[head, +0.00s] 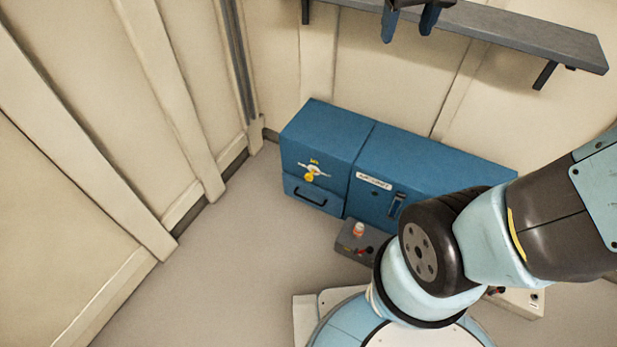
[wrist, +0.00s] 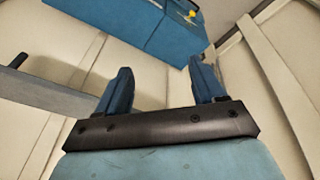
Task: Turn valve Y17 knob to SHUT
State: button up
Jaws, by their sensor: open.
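A yellow knob (head: 309,176) with a white marked plate around it sits on the front of the left blue cabinet (head: 325,137). The label by the knob is too small to read, so I cannot tell its setting. My gripper (head: 410,20) is at the top of the head view, high in front of the wall by the shelf, well away from the knob. In the wrist view its two blue fingers (wrist: 161,85) stand apart with nothing between them.
A grey shelf (head: 480,25) runs along the back wall above the cabinets. A drawer with a dark handle (head: 310,197) is below the knob. A right blue cabinet (head: 430,165) adjoins. A grey box (head: 352,238) with a red-and-white button stands in front. Floor at left is clear.

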jog(key=w+a+f+n+g+h, duration=0.1)
jog(key=w+a+f+n+h, duration=0.15)
jog(key=w+a+f, duration=0.6)
jog(key=w+a+f+n+g+h, duration=0.1)
jog(key=w+a+f+n+h, duration=0.15)
jog(key=w+f, duration=0.7)
jog(key=w+a+f+n+h, duration=0.25)
jog(key=w+a+f, duration=0.2)
jog(key=f, duration=0.95)
jog(key=a+f+n+t+h, duration=0.2)
jog(key=a+f+n+t, duration=0.15)
jog(key=f, duration=0.85)
jog(key=a+f+n+t+h, duration=0.2)
jog(key=a+f+n+h, duration=0.15)
jog(key=f, duration=0.85)
jog(key=n+t+y, duration=0.4)
jog(key=n+t, duration=0.5)
jog(key=n, duration=0.1)
send_near(308, 179)
jog(key=x, duration=1.1)
jog(key=shift+r, duration=0.1)
